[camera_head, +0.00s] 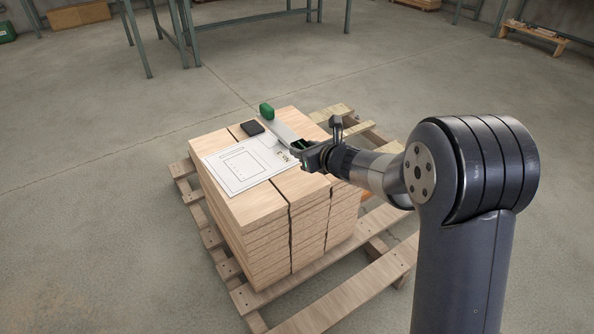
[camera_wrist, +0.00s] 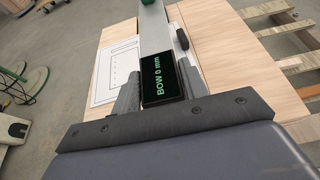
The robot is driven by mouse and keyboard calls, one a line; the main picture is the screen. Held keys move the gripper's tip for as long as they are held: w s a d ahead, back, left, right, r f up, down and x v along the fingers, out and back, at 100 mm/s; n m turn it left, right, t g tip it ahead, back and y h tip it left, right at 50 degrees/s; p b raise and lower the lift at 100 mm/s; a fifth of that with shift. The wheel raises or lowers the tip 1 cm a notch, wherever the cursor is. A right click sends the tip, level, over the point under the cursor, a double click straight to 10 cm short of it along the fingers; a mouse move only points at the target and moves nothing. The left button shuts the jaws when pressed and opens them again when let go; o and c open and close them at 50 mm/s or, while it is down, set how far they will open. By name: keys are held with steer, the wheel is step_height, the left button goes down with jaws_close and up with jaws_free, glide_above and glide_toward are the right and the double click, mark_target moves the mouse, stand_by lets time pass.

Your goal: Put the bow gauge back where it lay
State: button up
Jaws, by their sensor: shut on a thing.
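The bow gauge is a long grey bar (camera_head: 284,129) with a green block (camera_head: 266,110) at its far end and a dark display (camera_wrist: 164,80) at the near end. The display reads "BOW 0 mm" in green. My gripper (camera_head: 302,148) is shut on the display end, with a grey finger on each side of it in the wrist view (camera_wrist: 160,88). The bar extends away from my gripper over the top of the board stack (camera_head: 251,206). I cannot tell whether it touches the boards. My gripper hides part of the near end in the head view.
A white printed sheet (camera_head: 235,174) lies on the stack beside the gauge. A small black object (camera_head: 252,128) is on the boards near the sheet. The stack stands on a wooden pallet (camera_head: 345,291). Metal-legged benches stand behind, with open concrete floor around.

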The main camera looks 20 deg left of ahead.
steer(key=b, duration=0.2)
glide_above(305, 185)
step_height(305, 185, down, 4)
steer(key=shift+a+f, duration=0.1)
steer(key=shift+f+b, duration=1.3)
steer(key=shift+f, duration=1.55)
steer(key=shift+f+b, duration=0.2)
steer(key=shift+b, duration=0.1)
steer(key=o, duration=1.2)
steer(key=shift+r, duration=0.15)
steer(key=shift+r+p, duration=0.15)
steer(key=shift+p, duration=0.3)
steer(key=p+v, duration=0.2)
steer(key=v, duration=0.9)
steer(key=shift+s+d, duration=0.3)
